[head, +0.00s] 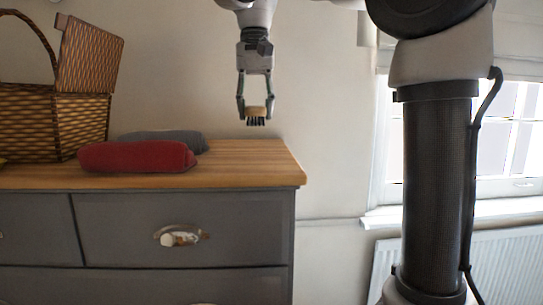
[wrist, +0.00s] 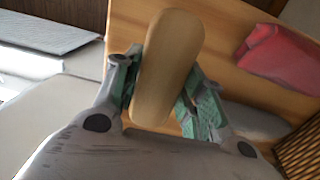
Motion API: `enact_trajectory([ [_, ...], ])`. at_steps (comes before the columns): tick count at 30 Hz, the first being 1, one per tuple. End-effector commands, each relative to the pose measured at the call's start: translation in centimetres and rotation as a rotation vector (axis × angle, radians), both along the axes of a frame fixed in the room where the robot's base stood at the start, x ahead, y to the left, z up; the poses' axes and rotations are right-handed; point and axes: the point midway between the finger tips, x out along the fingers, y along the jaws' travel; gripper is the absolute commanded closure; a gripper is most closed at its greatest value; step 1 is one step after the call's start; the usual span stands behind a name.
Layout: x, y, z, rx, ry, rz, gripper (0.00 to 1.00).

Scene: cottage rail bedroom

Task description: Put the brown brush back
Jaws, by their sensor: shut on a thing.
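The brown brush (head: 256,112) has a light wooden back and dark bristles pointing down. My gripper (head: 255,108) is shut on it and holds it in the air above the right end of the dresser's wooden top (head: 250,174). In the wrist view, the brush's smooth wooden back (wrist: 166,68) shows between the two green-padded fingers (wrist: 162,92); its bristles are hidden there.
A rolled red towel (head: 138,157) lies on the dresser, with a grey rolled towel (head: 172,137) behind it. A wicker basket (head: 55,125) with a raised lid stands at the left. The dresser top's right end is clear. A window is at the right.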

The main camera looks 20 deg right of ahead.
Motion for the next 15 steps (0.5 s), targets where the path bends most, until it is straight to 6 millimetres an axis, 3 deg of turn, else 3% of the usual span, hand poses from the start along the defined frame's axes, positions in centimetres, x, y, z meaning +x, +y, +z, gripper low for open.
enact_trajectory([
  [3, 0.0, 0.0, -2.4, 0.001, -0.001, -0.001, 0.82],
  [15, 0.0, 0.0, -7.9, 0.000, -0.001, -0.001, 0.82],
])
